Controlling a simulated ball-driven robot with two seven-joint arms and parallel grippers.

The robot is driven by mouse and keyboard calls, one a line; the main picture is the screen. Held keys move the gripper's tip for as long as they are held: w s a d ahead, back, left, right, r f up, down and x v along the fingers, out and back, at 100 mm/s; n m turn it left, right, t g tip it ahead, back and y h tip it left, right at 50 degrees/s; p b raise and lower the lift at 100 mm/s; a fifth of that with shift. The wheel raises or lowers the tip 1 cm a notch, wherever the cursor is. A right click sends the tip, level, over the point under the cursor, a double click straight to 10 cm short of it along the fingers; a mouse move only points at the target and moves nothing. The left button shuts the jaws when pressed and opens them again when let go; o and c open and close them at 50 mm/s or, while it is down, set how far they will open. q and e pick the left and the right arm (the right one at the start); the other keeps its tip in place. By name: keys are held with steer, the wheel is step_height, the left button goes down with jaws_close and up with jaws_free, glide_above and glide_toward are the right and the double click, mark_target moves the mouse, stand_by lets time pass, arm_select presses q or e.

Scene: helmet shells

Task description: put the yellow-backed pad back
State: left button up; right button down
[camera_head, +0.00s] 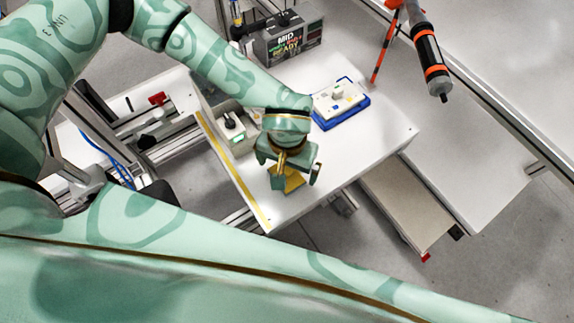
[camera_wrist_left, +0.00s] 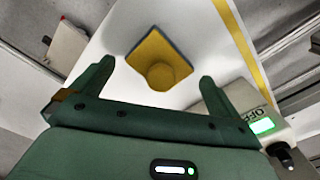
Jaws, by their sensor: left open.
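The yellow-backed pad (camera_wrist_left: 172,52) lies on the white table in the left wrist view, a square with a dark edge and a round yellow knob on top. In the head view the pad (camera_head: 292,184) shows partly under my left gripper (camera_head: 292,178). In the left wrist view my left gripper (camera_wrist_left: 156,85) is open and empty, its two fingers spread on either side of the pad's near part. The fingers look apart from the pad; the height above it is hard to tell. My right gripper is not in view.
A blue-rimmed white tray (camera_head: 340,103) with small items stands behind my left gripper. A box with a green-lit display (camera_wrist_left: 262,125) stands beside the gripper. A dark device with a "MID READY" screen (camera_head: 287,42) is at the back. A yellow strip (camera_head: 233,172) runs along the table's left side.

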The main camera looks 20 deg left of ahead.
mark_target(287, 168)
arm_select(q)
step_height(287, 168, up, 11)
steer(key=p, duration=0.1)
steer(key=shift+p, duration=0.35)
